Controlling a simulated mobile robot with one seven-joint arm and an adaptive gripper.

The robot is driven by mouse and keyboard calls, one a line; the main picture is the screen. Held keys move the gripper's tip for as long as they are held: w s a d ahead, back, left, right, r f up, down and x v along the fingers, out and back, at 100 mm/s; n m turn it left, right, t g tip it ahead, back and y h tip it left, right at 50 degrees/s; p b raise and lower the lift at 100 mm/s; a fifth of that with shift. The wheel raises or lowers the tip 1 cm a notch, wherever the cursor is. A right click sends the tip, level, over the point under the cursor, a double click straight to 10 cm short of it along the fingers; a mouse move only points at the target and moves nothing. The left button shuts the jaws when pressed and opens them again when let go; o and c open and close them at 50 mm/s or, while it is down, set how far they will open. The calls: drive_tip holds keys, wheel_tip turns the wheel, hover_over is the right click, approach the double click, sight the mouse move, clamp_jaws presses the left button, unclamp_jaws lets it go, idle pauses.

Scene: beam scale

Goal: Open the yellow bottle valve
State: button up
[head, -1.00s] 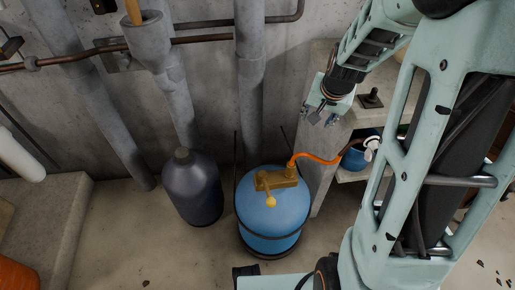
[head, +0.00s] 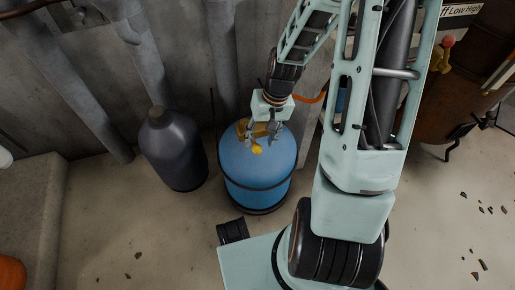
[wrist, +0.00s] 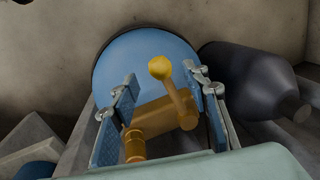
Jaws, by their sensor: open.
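The blue gas bottle (head: 252,185) stands upright on the floor, with its yellow valve (head: 247,130) on top. The valve's lever ends in a yellow ball knob (head: 257,149). In the wrist view the lever (wrist: 174,92) and its ball (wrist: 159,67) stick up from the brass-coloured valve body (wrist: 158,117). My gripper (head: 264,137) is above the bottle top. In the wrist view its two fingers (wrist: 160,98) are spread apart, with the lever between them, nearer the right finger. I cannot tell whether a finger touches it. The gripper hides part of the valve in the head view.
A dark grey bottle (head: 172,150) stands close to the left of the blue one; it also shows at the right in the wrist view (wrist: 250,80). An orange hose (head: 311,98) runs right behind my arm. Concrete wall and pipes stand behind. Floor in front is mostly free.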

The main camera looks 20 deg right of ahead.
sight(258, 146)
drive_tip(key=f, duration=0.2)
drive_tip(key=f+b, duration=0.1)
drive_tip(key=f, duration=0.1)
drive_tip(key=shift+a, duration=0.35)
drive_tip(key=shift+c, duration=0.6)
clamp_jaws()
